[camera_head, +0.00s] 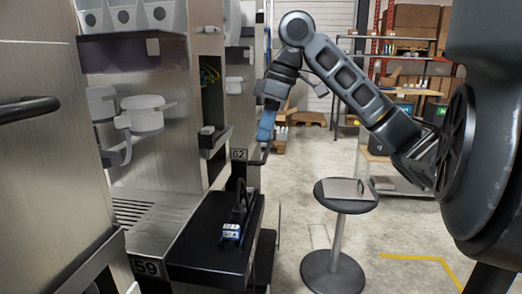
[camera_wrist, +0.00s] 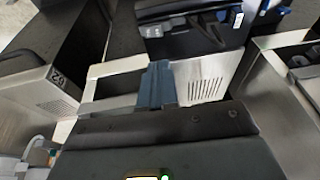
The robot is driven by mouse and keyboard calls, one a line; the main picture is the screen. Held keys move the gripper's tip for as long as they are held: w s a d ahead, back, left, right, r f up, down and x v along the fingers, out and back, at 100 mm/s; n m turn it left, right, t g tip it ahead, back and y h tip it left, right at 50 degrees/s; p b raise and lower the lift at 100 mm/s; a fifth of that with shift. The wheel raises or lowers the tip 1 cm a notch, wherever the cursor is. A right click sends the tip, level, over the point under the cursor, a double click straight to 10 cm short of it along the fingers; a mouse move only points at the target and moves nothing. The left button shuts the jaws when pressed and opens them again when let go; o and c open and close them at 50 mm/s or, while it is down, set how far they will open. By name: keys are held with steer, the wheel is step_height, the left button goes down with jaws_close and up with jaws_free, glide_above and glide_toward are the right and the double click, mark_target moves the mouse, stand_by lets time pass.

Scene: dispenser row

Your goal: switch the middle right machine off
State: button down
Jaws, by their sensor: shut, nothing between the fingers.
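The machines are tall steel dispensers in a row along the left in the head view. One with a plate reading 59 (camera_head: 146,267) is near, and one with a plate reading 62 (camera_head: 239,154) is farther back. I cannot tell for sure which is the middle right machine, and I make out no clear power switch. My gripper (camera_head: 265,127) is shut and empty, its blue fingers pointing down near the far machine's front edge. In the wrist view the shut fingers (camera_wrist: 157,84) are in front of a pale panel with vent slots (camera_wrist: 206,89); contact is unclear.
A black shelf (camera_head: 210,255) juts from the near machine, with a small black device (camera_head: 232,232) on it. A round stool (camera_head: 346,195) holding a flat metal piece stands to the right on open concrete floor. Shelves with boxes (camera_head: 415,17) are behind.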

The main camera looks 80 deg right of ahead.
mark_target(250, 192)
steer(key=x, duration=0.8)
steer(key=s+b+x, duration=0.1)
steer(key=x, duration=0.3)
steer(key=shift+w+a+f, duration=0.1)
steer(key=shift+a+f, duration=0.15)
steer(key=shift+f, duration=0.2)
